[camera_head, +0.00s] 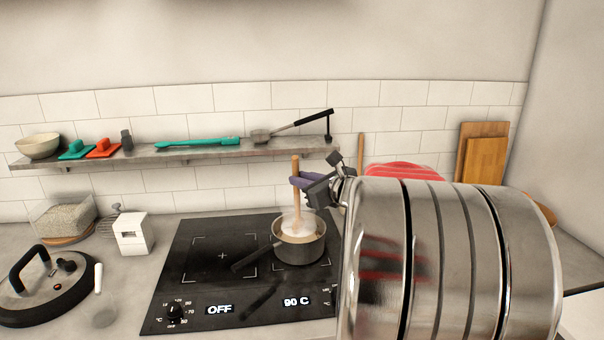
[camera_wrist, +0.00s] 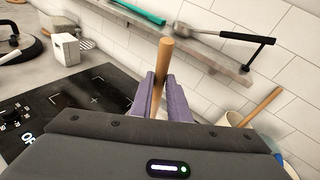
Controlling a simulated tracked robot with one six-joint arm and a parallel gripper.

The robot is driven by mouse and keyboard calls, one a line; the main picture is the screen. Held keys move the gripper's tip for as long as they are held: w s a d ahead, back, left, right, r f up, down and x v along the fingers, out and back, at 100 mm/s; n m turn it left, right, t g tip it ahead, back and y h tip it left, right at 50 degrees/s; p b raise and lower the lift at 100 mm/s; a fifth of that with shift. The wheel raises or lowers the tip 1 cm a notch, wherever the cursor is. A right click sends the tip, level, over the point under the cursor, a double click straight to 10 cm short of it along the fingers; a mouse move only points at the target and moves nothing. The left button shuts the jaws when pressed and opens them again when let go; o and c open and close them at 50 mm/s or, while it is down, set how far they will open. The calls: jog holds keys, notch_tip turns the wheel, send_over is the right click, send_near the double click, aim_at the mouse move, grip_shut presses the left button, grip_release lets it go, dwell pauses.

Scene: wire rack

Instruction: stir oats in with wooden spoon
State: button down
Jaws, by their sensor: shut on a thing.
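A small dark saucepan (camera_head: 300,248) stands on the right zone of the black cooktop (camera_head: 205,262), its handle pointing left toward the front. Pale contents and a whitish haze show at its mouth. My gripper (camera_head: 297,181) is above the pan and shut on the wooden spoon (camera_head: 295,167), which is held roughly upright with its lower end down in the pan. In the wrist view the spoon's handle (camera_wrist: 164,60) stands between my purple fingers (camera_wrist: 160,98). The spoon's head is hidden. A clear container of oat-like grains (camera_head: 65,217) stands at the left.
A shelf (camera_head: 190,151) with a bowl (camera_head: 38,146) and utensils runs along the wall above. A white box-like device (camera_head: 132,233) and a pot lid (camera_head: 42,285) lie left of the cooktop. Cutting boards (camera_head: 485,155) lean at the right. The cooktop's left zone is free.

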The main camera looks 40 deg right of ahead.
aim_at(297, 192)
jog(key=shift+f, duration=2.25)
